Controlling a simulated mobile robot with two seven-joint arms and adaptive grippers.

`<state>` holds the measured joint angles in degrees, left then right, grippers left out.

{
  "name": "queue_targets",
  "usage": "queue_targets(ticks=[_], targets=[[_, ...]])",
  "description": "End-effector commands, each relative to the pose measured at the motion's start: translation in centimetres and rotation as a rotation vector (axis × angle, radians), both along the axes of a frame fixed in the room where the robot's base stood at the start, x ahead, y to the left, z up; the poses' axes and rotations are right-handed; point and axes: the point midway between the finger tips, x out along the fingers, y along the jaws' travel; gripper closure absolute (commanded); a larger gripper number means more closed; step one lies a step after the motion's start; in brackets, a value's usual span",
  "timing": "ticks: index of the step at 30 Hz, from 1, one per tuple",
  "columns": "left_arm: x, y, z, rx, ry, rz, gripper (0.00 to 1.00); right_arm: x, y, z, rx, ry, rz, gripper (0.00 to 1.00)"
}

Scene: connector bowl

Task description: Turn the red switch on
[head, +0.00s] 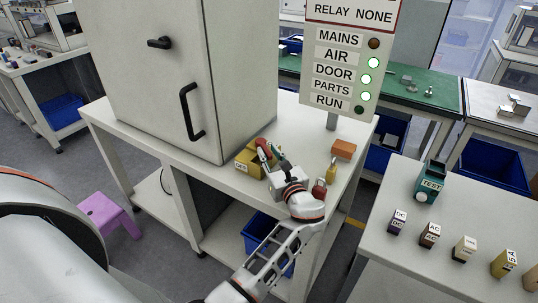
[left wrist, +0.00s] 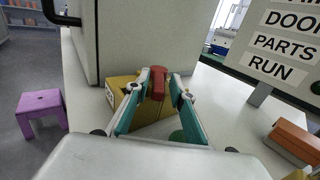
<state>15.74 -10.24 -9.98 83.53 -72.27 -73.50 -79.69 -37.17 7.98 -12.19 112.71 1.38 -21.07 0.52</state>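A red switch handle (head: 263,146) stands on a yellow box (head: 247,163) with a partly hidden label, on the white table in front of the cabinet. My left gripper (head: 270,152) reaches over the table to it. In the left wrist view, the red handle (left wrist: 157,84) is between my two teal fingertips (left wrist: 160,78), which are close on either side of it. I cannot tell whether both touch it. The yellow box (left wrist: 122,88) is partly hidden by the fingers. My right gripper is not in view.
A tall grey cabinet (head: 160,75) stands close behind the box. A sign board (head: 345,55) has AIR, DOOR and PARTS lamps lit green; the MAINS and RUN lamps look dark. A red item (head: 319,189), a yellow item (head: 331,171) and an orange block (head: 344,149) lie to the right.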

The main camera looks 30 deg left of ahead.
Motion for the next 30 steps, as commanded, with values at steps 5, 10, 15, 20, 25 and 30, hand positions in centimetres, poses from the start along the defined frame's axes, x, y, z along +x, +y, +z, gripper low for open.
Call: queue_targets(ticks=[5,10,15,20,25,30], targets=[[0.0,0.0,-0.1,0.000,0.001,0.000,0.71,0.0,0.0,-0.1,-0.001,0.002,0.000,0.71],[-0.1,0.0,-0.1,0.000,0.003,0.001,0.71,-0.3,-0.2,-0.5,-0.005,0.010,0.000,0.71],[0.0,0.0,1.4,-0.002,-0.001,0.001,0.71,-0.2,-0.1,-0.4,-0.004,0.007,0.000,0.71],[0.0,0.0,4.3,-0.003,-0.003,0.001,0.71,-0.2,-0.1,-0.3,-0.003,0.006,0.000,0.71],[0.0,0.0,7.4,-0.002,-0.002,0.001,0.71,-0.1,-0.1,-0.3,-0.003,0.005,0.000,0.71],[0.0,0.0,9.3,-0.001,-0.001,0.001,0.71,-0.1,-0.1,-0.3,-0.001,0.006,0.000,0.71]])
